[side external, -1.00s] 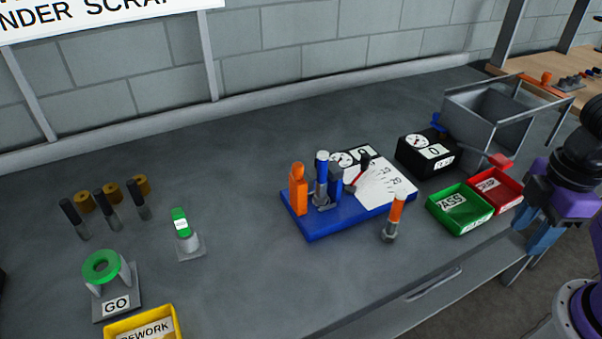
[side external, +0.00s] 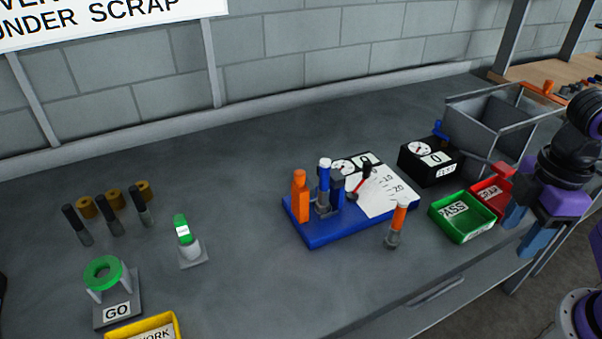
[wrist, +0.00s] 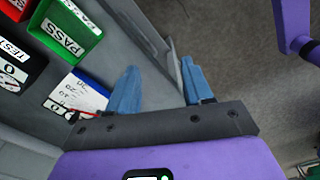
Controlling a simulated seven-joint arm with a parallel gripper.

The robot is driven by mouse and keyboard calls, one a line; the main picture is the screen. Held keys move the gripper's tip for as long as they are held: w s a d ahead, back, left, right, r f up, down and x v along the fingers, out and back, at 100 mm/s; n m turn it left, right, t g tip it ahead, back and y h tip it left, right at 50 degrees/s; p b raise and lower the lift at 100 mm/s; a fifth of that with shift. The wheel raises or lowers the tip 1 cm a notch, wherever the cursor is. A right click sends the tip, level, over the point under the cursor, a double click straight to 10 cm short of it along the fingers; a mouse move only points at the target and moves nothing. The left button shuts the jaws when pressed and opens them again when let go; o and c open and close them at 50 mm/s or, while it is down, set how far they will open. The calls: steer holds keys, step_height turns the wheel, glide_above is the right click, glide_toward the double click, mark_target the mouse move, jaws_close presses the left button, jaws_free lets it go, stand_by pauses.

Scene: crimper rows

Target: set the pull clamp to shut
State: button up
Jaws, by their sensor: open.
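A blue-based fixture (side external: 335,235) stands mid-bench, with an orange post (side external: 300,196), a white-topped blue post (side external: 323,183), a dial and a white scale card (side external: 385,196). A red lever (side external: 359,187) with a dark knob rises tilted beside the card. It looks like the pull clamp's handle, but I cannot tell its setting. My gripper (side external: 523,228) is open and empty, right of the green tray and well away from the fixture. Its two blue fingers are apart in the wrist view (wrist: 158,85).
An orange-topped tool (side external: 396,226) stands in front of the fixture. Green PASS (side external: 466,232) and red SCRAP (side external: 510,199) trays, a black dial box (side external: 415,170) and a grey bin (side external: 505,145) lie between or behind. The bench left of the fixture has free room.

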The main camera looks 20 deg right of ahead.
steer(key=w+a+r+n, duration=0.1)
steer(key=w+a+r, duration=0.4)
steer(key=w+a, duration=0.35)
steer(key=w+a+r, duration=0.4)
steer(key=w+a, duration=0.3)
steer(key=w, duration=0.2)
steer(key=n, duration=0.2)
glide_toward(300, 172)
steer(key=shift+g, duration=0.3)
step_height(300, 172, down, 9)
steer(key=shift+w+a+r, duration=0.1)
steer(key=shift+w+a, duration=0.05)
